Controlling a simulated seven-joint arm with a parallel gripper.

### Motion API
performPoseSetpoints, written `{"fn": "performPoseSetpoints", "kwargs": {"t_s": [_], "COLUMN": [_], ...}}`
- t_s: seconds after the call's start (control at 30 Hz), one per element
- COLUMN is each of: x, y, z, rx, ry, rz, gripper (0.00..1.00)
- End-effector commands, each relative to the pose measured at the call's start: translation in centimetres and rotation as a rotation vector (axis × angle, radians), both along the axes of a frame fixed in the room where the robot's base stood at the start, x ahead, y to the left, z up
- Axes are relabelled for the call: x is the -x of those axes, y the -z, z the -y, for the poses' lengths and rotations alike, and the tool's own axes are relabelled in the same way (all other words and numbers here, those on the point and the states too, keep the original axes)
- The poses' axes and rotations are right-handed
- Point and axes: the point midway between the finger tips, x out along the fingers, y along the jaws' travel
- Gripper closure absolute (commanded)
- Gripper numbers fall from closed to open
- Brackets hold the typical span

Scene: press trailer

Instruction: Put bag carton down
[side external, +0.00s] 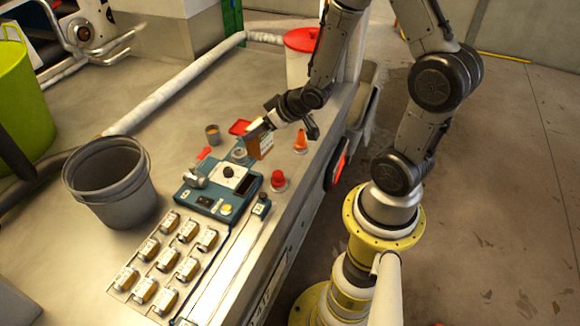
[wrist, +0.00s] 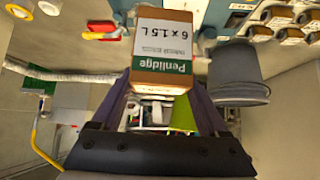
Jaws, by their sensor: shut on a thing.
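The bag carton (wrist: 162,50) is a brown box with a green and white label reading "Penlidge 6 x 1.5 L". It fills the upper middle of the wrist view, between the fingers of my gripper (wrist: 160,95). My gripper is shut on it. In the side view the carton (side external: 260,143) is held at the end of my arm, by the upper end of the blue panel. My gripper (side external: 268,124) covers part of it there. I cannot tell whether the carton's underside touches the surface.
A grey bucket (side external: 108,180) stands at left. An orange cone (side external: 301,140), a red button (side external: 278,180) and a small cup (side external: 213,134) are near. The bench between bucket and rail is clear.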

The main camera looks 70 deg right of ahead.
Motion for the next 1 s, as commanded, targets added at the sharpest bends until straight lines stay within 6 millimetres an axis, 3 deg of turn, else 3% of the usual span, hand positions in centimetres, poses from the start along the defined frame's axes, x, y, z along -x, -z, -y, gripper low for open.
{"fn": "performPoseSetpoints", "kwargs": {"t_s": [0.1, 0.6, 0.8, 1.0], "x": [3.0, 13.8, 15.9, 16.1], "y": [-0.3, 0.4, 0.4, -0.1], "z": [0.4, -0.1, 0.8, 1.9], "rx": [0.002, 0.005, 0.004, -0.003], "ry": [0.017, 0.123, 0.214, 0.259], "rz": [0.005, 0.002, 0.003, 0.0], "gripper": [0.88, 0.88, 0.88, 0.88]}}
